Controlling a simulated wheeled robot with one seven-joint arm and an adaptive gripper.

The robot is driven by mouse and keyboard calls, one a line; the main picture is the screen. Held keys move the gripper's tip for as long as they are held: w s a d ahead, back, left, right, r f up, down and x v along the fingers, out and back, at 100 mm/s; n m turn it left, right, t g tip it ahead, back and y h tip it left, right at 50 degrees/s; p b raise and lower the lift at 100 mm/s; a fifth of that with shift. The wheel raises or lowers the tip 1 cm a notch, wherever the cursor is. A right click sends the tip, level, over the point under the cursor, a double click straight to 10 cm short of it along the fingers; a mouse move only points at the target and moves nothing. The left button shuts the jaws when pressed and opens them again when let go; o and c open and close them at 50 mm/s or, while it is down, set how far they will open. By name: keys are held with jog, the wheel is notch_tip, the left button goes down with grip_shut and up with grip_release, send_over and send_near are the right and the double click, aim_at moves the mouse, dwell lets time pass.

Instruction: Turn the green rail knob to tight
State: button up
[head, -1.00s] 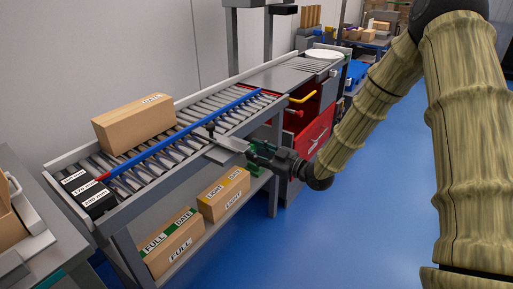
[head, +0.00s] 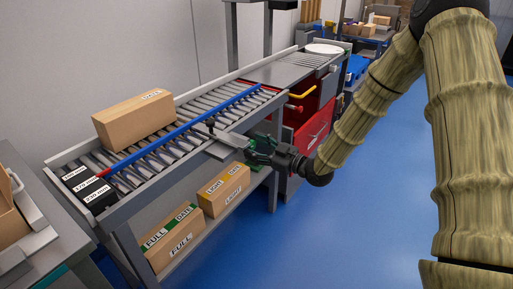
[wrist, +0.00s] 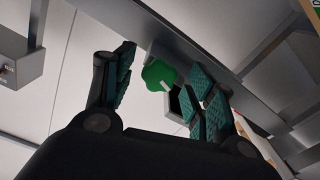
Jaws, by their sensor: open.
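The green rail knob (wrist: 158,74) shows in the wrist view, below a grey metal bar (wrist: 185,35). A pale pointer mark shows on its face. My gripper (wrist: 160,64) is open, with one teal-padded finger to the left of the knob and the other to the right. I see no clear grip on the knob. In the head view my gripper (head: 255,148) is at the near side of the roller conveyor (head: 135,195). I cannot pick out the knob there. The blue guide rail (head: 180,132) with a red end runs along the rollers.
A cardboard box (head: 133,122) stands on the rollers behind the rail. Labelled boxes, FULL (head: 172,243) and LIGHT (head: 224,192), sit on the shelf below. A red cabinet (head: 311,128) stands to the right. Blue floor (head: 370,215) is clear in front.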

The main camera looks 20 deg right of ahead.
jog(key=v, duration=1.2)
